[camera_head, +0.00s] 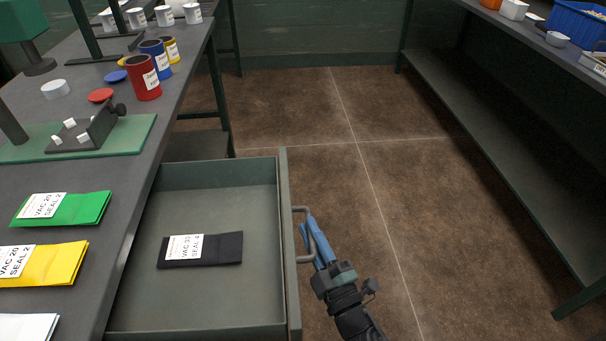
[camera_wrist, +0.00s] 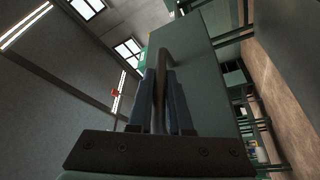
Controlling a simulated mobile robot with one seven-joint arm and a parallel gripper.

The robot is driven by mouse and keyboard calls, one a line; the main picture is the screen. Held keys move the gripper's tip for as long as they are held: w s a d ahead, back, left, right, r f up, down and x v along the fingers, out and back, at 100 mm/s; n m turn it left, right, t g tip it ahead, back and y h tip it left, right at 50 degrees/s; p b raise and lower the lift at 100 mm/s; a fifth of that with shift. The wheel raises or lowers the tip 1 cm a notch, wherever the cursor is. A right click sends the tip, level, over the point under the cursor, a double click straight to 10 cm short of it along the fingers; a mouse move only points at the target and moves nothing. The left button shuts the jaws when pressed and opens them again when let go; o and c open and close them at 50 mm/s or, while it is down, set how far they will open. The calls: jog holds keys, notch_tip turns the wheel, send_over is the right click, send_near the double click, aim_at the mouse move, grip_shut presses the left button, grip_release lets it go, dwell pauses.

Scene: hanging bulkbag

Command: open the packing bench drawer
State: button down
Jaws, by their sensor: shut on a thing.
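The packing bench drawer (camera_head: 210,297) stands pulled out from under the left bench in the head view, its inside open to view. A black packet with a white label (camera_head: 202,249) lies in it. The drawer's grey bar handle (camera_head: 303,234) is on its right-hand front panel. My gripper (camera_head: 315,240) has blue fingers and is shut on the handle. In the wrist view, the handle bar (camera_wrist: 159,85) runs between the two fingers, and the drawer front (camera_wrist: 195,75) shows behind it.
Green (camera_head: 62,208), yellow (camera_head: 45,263) and white packets lie on the bench top (camera_head: 115,180). Red (camera_head: 143,78), blue and yellow cans stand farther back beside a dark fixture on a green mat. Another bench (camera_head: 500,130) is at the right. Brown floor (camera_head: 300,110) between the benches is clear.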

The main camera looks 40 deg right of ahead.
jog(key=shift+s+d, duration=0.1)
jog(key=shift+d, duration=0.05)
jog(key=c, duration=0.8)
grip_release()
jog(key=shift+c, duration=0.2)
jog(key=v, duration=1.3)
